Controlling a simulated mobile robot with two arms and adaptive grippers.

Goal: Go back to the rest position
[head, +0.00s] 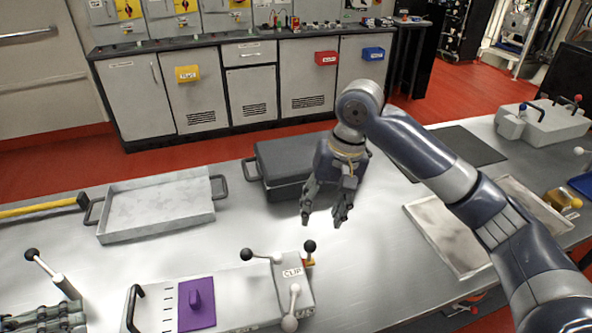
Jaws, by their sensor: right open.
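My right gripper (323,220) is open and empty. It hangs above the table, fingers pointing down, in front of a dark lidded case (284,168) with handles and partly in front of it. My right arm comes in from the lower right. At the lower left edge, part of a grey mechanical hand-like form (45,318) shows; I cannot tell whether it is my left gripper. The metal table (360,285) lies below my right gripper.
A grey tray (158,207) with handles stands left of the case. A shallow tray (447,240) lies under my right arm. A grey box (545,124) stands at the far right.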

